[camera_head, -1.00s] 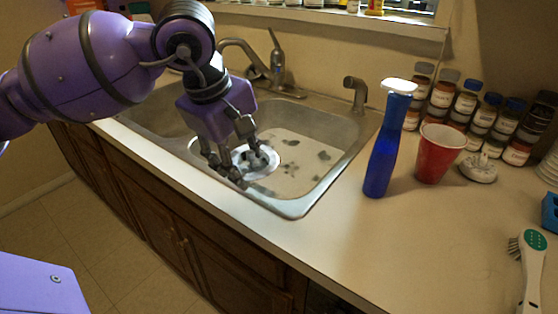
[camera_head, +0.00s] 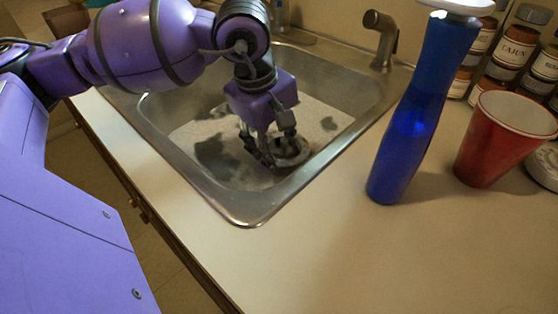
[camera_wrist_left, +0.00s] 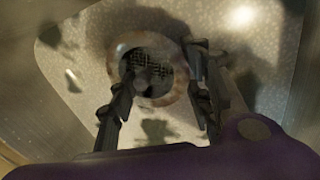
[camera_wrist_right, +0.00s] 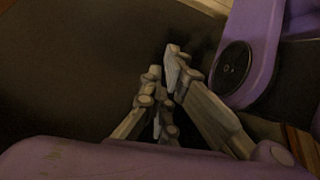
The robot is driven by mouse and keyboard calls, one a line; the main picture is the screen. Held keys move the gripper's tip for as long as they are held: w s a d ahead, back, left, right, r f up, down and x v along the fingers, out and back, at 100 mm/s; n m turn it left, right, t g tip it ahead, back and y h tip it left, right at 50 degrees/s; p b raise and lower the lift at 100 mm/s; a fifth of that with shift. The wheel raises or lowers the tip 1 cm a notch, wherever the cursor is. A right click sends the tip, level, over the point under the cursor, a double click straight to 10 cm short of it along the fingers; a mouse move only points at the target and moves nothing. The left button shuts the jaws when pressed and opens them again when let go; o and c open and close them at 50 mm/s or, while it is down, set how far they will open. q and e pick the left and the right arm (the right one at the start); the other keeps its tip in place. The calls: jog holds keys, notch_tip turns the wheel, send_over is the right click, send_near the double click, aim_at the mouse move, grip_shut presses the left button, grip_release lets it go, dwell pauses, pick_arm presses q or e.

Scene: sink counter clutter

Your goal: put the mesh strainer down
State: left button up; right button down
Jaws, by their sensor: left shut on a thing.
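The mesh strainer (camera_head: 294,153) has a round pale rim and a dark mesh centre. It is inside the steel sink basin (camera_head: 215,193), towards the right side. My left gripper (camera_head: 270,156) points down into the basin and is shut on the strainer. In the left wrist view the strainer (camera_wrist_left: 148,66) shows between the two fingers (camera_wrist_left: 162,82), with the speckled basin floor behind it. I cannot tell whether it touches the floor. My right gripper (camera_wrist_right: 164,66) shows only in the right wrist view, its fingertips close together with nothing visible between them.
The faucet's side sprayer (camera_head: 381,40) rises behind the basin. The front counter (camera_head: 330,250) is clear.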

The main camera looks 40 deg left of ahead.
pick_arm(q)
jog(key=shift+x, duration=1.15)
jog(key=f, duration=0.3)
jog(key=shift+s+f+b, duration=0.25)
jog(key=shift+f+b, duration=0.05)
jog(key=shift+b, duration=0.1)
jog(key=shift+f, duration=0.2)
jog(key=o, duration=1.4)
jog(key=shift+r, duration=0.1)
pick_arm(e)
jog(key=shift+w+a+f, duration=0.25)
jog(key=shift+w+f, duration=0.2)
jog(key=shift+f, duration=0.1)
pick_arm(q)
jog(key=shift+r, duration=0.1)
pick_arm(e)
jog(key=shift+r, duration=0.1)
